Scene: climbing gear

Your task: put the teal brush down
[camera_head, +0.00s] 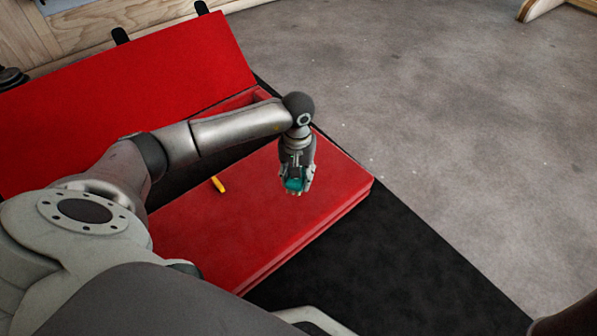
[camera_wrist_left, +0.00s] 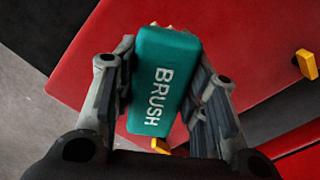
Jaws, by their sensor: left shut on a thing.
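The teal brush (camera_head: 293,185) is held in my left gripper (camera_head: 297,190), above the right part of a red pad (camera_head: 230,236). In the left wrist view the brush (camera_wrist_left: 164,80), a block with white lettering "BRUSH", sits between the two fingers of the left gripper (camera_wrist_left: 160,95), which are shut on its sides. The pad's red surface (camera_wrist_left: 90,65) shows beyond the brush there. Whether the brush's underside touches the pad is hard to tell. My right gripper is not in view.
A small yellow thing (camera_head: 218,184) lies on the pad, left of the gripper. The left wrist view shows a yellow piece at right (camera_wrist_left: 305,64) and another near the fingers (camera_wrist_left: 160,145). A red panel (camera_head: 130,95) leans behind. Black mat (camera_head: 370,260) borders the pad; grey floor (camera_head: 430,110) is open.

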